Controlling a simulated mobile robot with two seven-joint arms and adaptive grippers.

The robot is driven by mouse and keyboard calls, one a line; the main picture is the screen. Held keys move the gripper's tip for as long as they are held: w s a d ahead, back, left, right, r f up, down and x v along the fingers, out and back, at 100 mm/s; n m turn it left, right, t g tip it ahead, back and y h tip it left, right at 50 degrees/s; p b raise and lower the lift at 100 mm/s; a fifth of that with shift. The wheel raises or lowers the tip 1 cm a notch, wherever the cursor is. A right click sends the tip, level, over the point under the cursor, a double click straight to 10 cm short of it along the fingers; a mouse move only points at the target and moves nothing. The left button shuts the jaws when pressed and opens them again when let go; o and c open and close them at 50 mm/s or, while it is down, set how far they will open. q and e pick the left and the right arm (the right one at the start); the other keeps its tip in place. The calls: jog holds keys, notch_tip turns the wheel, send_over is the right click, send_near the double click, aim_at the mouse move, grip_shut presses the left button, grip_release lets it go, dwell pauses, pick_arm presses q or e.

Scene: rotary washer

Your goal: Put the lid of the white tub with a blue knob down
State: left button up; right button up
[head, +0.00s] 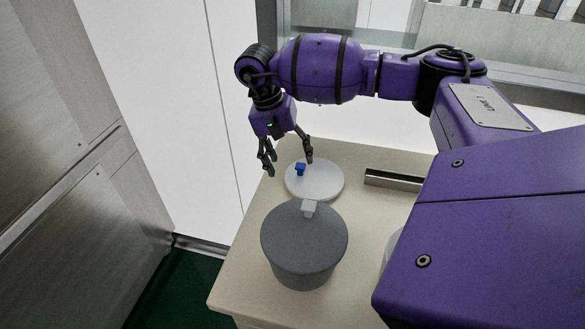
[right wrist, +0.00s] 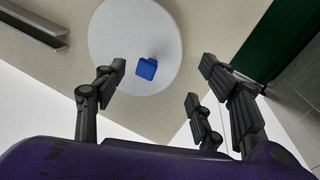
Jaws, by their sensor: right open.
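A white round lid (head: 325,185) with a small blue knob (head: 300,169) lies on the beige worktop, knob up. My right gripper (head: 288,161) is open and empty, pointing down above the knob side of the lid. In the right wrist view the lid (right wrist: 110,40) and blue knob (right wrist: 146,69) show beyond the spread fingers (right wrist: 165,75), which do not touch the knob. A white rounded edge (head: 389,247), mostly hidden behind my arm, may be the white tub. My left gripper is not in view.
A grey tub (head: 302,265) with a grey lid and a pale knob (head: 309,208) stands just in front of the white lid. A metal bar (head: 393,180) lies to the right. The worktop's left edge (head: 240,235) is close by, with green floor (head: 190,285) below.

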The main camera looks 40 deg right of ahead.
pick_arm(q)
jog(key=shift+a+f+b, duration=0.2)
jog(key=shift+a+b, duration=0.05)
jog(key=shift+b, duration=0.1)
pick_arm(e)
jog(key=v, duration=0.7)
jog(key=shift+r, duration=0.25)
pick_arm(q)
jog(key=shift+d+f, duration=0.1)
pick_arm(e)
jog(key=shift+a, duration=0.1)
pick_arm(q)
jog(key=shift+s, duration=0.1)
pick_arm(e)
jog(key=shift+f, duration=0.1)
